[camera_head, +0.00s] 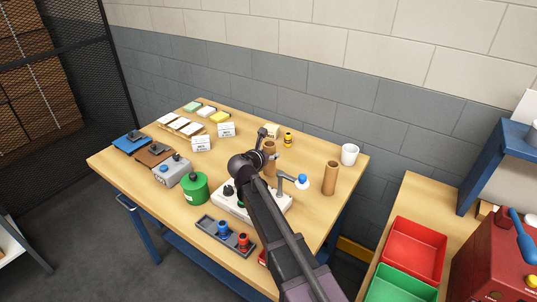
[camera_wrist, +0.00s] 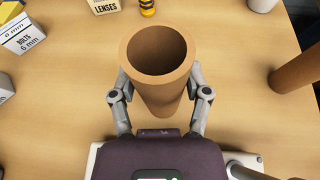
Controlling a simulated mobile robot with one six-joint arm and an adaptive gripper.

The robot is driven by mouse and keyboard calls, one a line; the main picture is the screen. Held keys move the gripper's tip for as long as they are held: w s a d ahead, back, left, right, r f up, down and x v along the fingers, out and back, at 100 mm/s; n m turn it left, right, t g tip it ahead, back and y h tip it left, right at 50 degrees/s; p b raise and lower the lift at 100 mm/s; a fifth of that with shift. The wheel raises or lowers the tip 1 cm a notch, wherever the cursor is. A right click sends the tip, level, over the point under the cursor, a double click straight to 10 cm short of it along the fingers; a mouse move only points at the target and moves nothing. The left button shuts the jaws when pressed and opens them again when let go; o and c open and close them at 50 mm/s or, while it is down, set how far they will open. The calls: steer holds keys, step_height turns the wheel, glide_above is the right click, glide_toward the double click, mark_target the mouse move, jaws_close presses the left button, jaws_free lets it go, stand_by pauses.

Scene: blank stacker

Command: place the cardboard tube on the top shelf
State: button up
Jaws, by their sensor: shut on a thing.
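My gripper (camera_wrist: 158,90) is shut on a brown cardboard tube (camera_wrist: 158,95), with one finger on each side of it. The tube is open at the top and roughly upright; its lower end is partly hidden. In the head view the held tube (camera_head: 269,160) is partly behind my arm, over the wooden table. I cannot tell whether its bottom touches the table. A second cardboard tube (camera_head: 330,178) stands upright on the table to the right, and shows at the right edge of the wrist view (camera_wrist: 298,72). A blue shelf unit (camera_head: 525,139) is partly in view at the right edge.
The table (camera_head: 310,152) also bears a white mug (camera_head: 349,154), a green canister (camera_head: 194,188), white boxes (camera_head: 226,130), a tray of knobs (camera_head: 225,236) and a white-based device (camera_head: 277,207). Red (camera_head: 414,250) and green (camera_head: 397,285) bins stand on the right-hand bench.

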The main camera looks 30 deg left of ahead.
mark_target(269, 144)
steer(key=shift+r+p, duration=3)
steer(key=shift+r, duration=0.4)
steer(key=shift+s, duration=0.1)
